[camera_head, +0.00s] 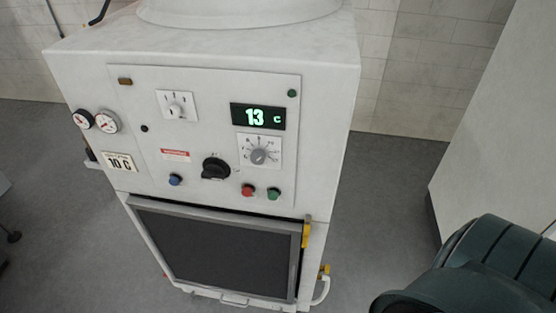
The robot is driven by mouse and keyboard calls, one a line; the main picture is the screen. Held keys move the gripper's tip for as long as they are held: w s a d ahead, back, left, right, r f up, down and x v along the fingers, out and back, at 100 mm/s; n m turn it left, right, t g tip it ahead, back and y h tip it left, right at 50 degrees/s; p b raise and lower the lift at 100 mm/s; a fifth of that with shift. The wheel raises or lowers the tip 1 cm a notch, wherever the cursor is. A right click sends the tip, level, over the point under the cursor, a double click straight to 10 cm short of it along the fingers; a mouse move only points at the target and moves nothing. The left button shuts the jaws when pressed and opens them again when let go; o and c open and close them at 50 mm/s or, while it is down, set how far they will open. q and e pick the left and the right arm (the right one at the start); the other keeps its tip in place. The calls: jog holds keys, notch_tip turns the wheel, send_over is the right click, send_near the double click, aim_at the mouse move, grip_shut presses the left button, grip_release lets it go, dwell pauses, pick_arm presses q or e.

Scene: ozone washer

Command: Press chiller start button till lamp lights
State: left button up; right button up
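The chiller is a white cabinet (330,120) with a control panel (205,110) on its front. Low on the panel are a blue button (175,180), a red button (248,190) and a green button (273,194); their labels are too small to read. A small green lamp (292,93) at the panel's upper right and an amber rectangular lamp (125,82) at its upper left both look dull, without a clear glow. The display (258,116) reads 13 C in lit green digits. Neither of my grippers is in view.
A large black knob (215,168), a grey dial (259,155) and a small selector (175,110) share the panel. A dark grille (215,250) lies below. A pale cabinet (490,130) stands right; floor between is clear.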

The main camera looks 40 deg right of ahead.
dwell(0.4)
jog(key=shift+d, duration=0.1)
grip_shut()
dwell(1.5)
